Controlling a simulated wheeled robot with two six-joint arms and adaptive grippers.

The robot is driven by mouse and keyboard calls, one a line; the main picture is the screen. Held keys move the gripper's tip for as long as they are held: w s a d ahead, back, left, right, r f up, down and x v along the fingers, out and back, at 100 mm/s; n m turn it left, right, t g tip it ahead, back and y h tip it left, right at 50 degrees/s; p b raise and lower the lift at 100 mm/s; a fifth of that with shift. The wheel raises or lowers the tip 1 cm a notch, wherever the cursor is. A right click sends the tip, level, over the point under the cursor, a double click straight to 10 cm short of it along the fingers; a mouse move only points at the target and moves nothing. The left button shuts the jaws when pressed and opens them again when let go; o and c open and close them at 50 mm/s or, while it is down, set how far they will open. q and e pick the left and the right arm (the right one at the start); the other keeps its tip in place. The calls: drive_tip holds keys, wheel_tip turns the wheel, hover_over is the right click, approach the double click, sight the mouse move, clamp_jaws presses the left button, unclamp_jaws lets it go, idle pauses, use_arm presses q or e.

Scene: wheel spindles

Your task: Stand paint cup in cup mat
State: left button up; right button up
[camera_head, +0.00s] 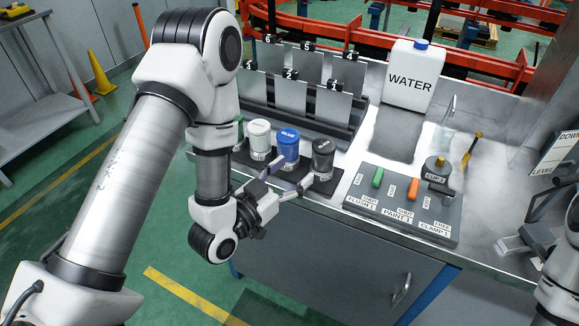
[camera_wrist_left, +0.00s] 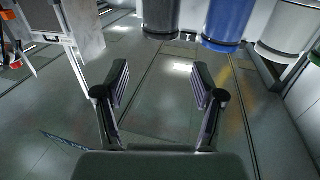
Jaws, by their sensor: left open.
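Paint cups stand in a row on the dark cup mat (camera_head: 243,157): a white cup (camera_head: 259,139), a blue cup (camera_head: 287,147) and a dark grey cup (camera_head: 322,158). A sliver of green at the left end is mostly hidden behind my left arm. My left gripper (camera_head: 287,177) is open and empty, in front of the blue and dark grey cups. In the left wrist view, the dark cup (camera_wrist_left: 160,16), blue cup (camera_wrist_left: 226,22) and white cup (camera_wrist_left: 287,32) show at the top, beyond the open fingers.
A labelled control panel (camera_head: 400,205) with green and orange pieces lies right of the cups. A rack of numbered plates (camera_head: 305,95) stands behind them. A white water jug (camera_head: 412,78) stands at the back.

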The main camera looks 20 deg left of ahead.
use_arm(q)
drive_tip(key=s+f+g+y, duration=0.1)
drive_tip(key=s+f+g, duration=0.2)
drive_tip(key=f, duration=0.3)
drive_tip(key=s+a+f+n+g+y, duration=0.1)
drive_tip(key=s+f+g, duration=0.15)
drive_tip(key=f, duration=0.35)
drive_tip(key=s+f+g+y, duration=0.1)
drive_tip(key=s+f+g, duration=0.15)
drive_tip(key=f, duration=0.35)
drive_tip(key=s+a+f+n+g+y, duration=0.1)
drive_tip(key=s+f+g, duration=0.3)
drive_tip(key=s, duration=0.4)
drive_tip(key=s+a+f+n+g+y, duration=0.1)
drive_tip(key=s+a+f+g, duration=0.1)
drive_tip(key=s+f+g, duration=0.3)
drive_tip(key=s+f, duration=0.1)
drive_tip(key=s, duration=0.2)
drive_tip(key=shift+s+n, duration=0.3)
use_arm(e)
drive_tip(key=shift+r, duration=0.3)
